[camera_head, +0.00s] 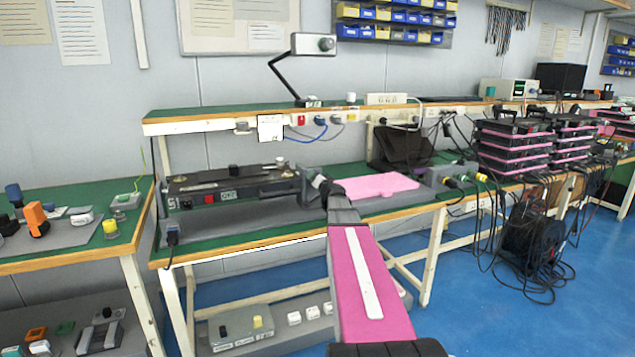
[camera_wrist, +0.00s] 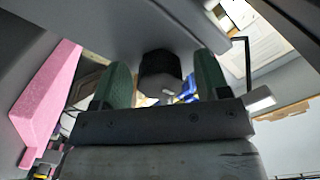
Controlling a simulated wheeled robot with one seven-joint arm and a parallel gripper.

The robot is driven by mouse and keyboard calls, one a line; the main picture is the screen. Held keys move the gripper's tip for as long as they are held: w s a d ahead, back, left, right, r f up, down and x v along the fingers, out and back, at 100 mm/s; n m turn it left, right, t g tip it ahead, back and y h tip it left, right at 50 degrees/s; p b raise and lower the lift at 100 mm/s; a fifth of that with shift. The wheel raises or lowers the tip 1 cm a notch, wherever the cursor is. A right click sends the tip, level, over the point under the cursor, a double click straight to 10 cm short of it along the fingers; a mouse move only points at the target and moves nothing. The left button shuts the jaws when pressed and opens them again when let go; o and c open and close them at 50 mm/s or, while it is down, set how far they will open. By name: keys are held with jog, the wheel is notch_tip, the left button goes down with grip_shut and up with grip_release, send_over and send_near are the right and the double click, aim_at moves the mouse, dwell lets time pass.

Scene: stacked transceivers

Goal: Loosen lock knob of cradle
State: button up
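The dark transceiver (camera_head: 225,187) lies at the back of the green bench, on the grey cradle (camera_head: 270,213). My gripper (camera_head: 320,183) is at the right end of the cradle, beside its upright end piece. In the wrist view a black knob (camera_wrist: 160,70) stands between the two green fingers of my gripper (camera_wrist: 161,84). Narrow gaps show on both sides of the knob, so the fingers look open and apart from it. A large grey surface (camera_wrist: 100,22) lies beyond the knob. In the head view my gripper and wrist hide the knob.
A pink pad (camera_head: 378,186) lies on the bench right of my gripper; pink material (camera_wrist: 42,105) shows left in the wrist view. A lamp arm (camera_head: 290,82) rises behind. Stacked transceivers (camera_head: 515,145) with cables stand farther right. A second bench (camera_head: 75,250) is at left.

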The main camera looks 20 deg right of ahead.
jog(key=shift+s, duration=0.1)
jog(key=s, duration=1)
jog(key=shift+s+d, duration=0.2)
jog(key=shift+s, duration=0.1)
